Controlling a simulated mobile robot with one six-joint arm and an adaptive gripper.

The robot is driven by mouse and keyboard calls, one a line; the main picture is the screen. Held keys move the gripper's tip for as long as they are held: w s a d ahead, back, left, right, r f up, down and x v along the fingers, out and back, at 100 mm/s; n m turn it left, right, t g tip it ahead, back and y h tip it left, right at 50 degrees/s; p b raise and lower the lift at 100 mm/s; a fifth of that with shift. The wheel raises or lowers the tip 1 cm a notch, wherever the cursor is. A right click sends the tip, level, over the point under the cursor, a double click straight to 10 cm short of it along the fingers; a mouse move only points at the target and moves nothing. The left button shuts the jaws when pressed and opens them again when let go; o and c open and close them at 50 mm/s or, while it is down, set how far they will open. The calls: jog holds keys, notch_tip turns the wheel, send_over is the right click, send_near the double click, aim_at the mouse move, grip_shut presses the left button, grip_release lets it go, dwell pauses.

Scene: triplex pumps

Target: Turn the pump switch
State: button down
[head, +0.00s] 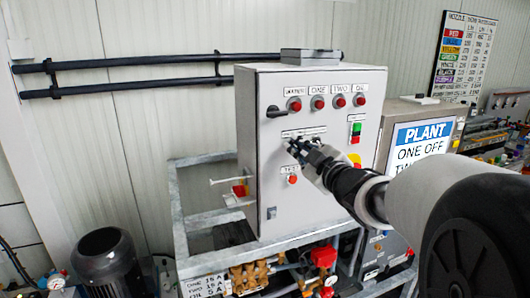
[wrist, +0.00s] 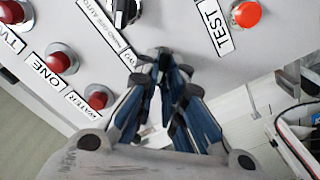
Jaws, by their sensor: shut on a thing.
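A grey control cabinet (head: 327,205) carries the switch row on its front. My gripper (head: 294,146) is at the left end of that row, just under a white label strip (head: 303,132). In the wrist view my gripper (wrist: 165,56) has its fingertips close together against the panel beside a label strip (wrist: 106,24). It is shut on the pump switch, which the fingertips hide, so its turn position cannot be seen. Another black knob with a silver ring (wrist: 122,11) is free, at the top of the wrist view.
Red lamps or buttons labelled WATER (wrist: 97,97), ONE (wrist: 61,58) and TWO are above the row. A red TEST button (head: 292,180) is below. A black door handle (head: 276,112) juts out at the upper left. Green and red buttons (head: 356,132) are to the right.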

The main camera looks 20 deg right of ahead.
dwell(0.3)
jog(key=c, duration=1.7)
grip_release()
jog(key=s, duration=0.7)
jog(key=shift+s, duration=0.25)
jog(key=shift+d, duration=0.1)
